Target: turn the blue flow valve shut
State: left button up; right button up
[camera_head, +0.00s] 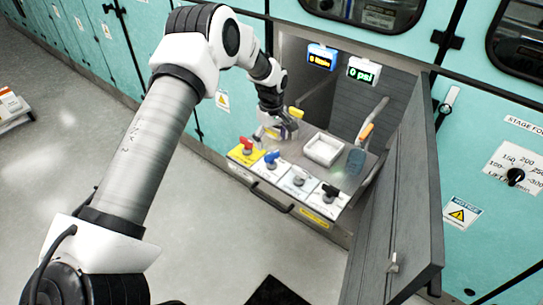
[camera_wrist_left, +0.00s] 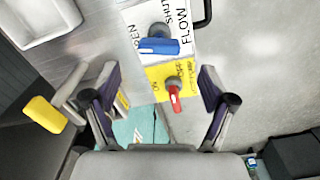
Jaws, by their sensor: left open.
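The blue flow valve (camera_head: 272,157) sits on a white plate on the shelf panel, second from the left in a row of valves. In the left wrist view its blue handle (camera_wrist_left: 160,46) lies sideways below its grey knob, with the words OPEN, SHUT and FLOW printed around it. My left gripper (camera_head: 279,131) is above the back of the panel, behind the row of valves. In the wrist view its open fingers (camera_wrist_left: 157,88) stand to either side of the red valve (camera_wrist_left: 174,94), with the blue handle beyond the tips. The gripper holds nothing. My right gripper is out of view.
The red valve (camera_head: 246,143) is left of the blue one; a white-plate valve (camera_head: 299,179) and a black valve (camera_head: 330,191) are right. A white tray (camera_head: 323,150) and yellow handle (camera_head: 296,112) are behind. An open grey door (camera_head: 412,190) bounds the right side.

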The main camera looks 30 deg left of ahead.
aim_at(272, 154)
pick_arm(q)
notch_tip(272, 154, down, 6)
jog(key=shift+r, duration=0.1)
jog(key=shift+c, duration=0.3)
jog(key=c, duration=1.1)
